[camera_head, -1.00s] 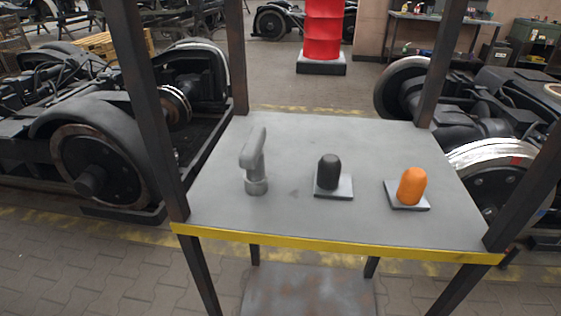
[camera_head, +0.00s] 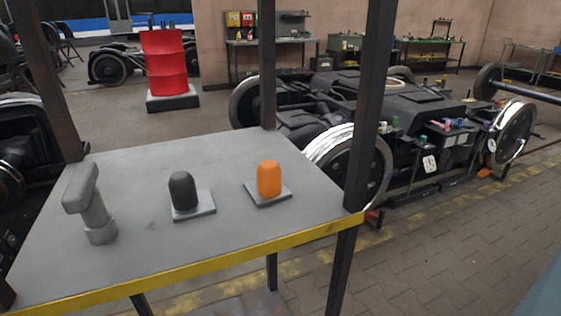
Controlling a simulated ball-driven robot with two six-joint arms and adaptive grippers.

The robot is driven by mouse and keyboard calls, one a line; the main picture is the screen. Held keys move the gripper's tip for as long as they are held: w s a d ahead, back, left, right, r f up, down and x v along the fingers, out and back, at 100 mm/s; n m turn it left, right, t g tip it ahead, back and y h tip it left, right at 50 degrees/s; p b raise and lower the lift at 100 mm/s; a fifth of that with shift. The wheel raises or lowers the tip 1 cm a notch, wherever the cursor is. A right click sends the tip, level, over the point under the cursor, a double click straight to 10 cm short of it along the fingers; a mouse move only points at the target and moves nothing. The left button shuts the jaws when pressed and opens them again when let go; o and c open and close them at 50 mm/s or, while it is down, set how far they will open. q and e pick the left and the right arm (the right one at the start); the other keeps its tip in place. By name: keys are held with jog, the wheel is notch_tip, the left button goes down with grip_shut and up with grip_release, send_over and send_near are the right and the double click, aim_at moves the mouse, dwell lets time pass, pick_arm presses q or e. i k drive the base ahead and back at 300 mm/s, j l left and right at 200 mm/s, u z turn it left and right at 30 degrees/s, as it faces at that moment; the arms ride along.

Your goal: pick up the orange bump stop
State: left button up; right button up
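The orange bump stop (camera_head: 269,179) stands upright on a small grey square plate on the right part of a grey table (camera_head: 250,228) with a yellow front edge. To its left a black bump stop (camera_head: 183,190) stands on a similar grey plate. Farther left is a grey T-shaped part (camera_head: 92,208) standing on the tabletop. Neither of my grippers shows in the view.
Dark posts rise at the table's corners, one at the front right (camera_head: 360,120) and one behind the orange bump stop (camera_head: 267,65). A bogie (camera_head: 360,115) stands behind on the right. A red barrel (camera_head: 165,65) stands at the back.

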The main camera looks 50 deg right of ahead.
aim_at(268, 188)
jog(key=k+j+z, duration=0.1)
jog(key=z, duration=1.3)
